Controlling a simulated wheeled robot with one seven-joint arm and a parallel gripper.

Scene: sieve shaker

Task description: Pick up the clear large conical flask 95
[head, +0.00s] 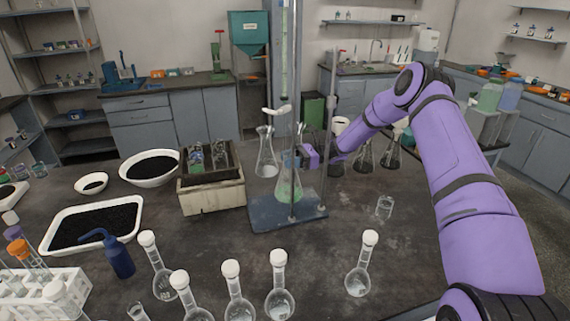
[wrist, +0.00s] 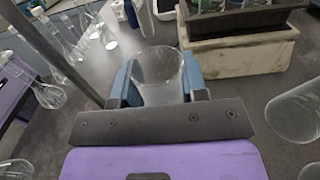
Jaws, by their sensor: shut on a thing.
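The clear large conical flask (head: 266,157) shows in the head view left of the stand's rods and in front of the dark cabinets. In the wrist view the clear flask (wrist: 158,72) sits between the blue fingers of my gripper (wrist: 158,92). My gripper (head: 291,159) is shut on it, reaching in from the right behind the stand. The fingers are partly hidden by the rods and glass column. I cannot tell from these views whether the flask's base touches anything.
A stand with a blue base (head: 262,213) and upright rods holds a flask with green liquid (head: 289,187), close to my gripper. A beige box (head: 213,196) stands to the left. Several round flasks line the front. More conical flasks (head: 391,155) stand behind my arm.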

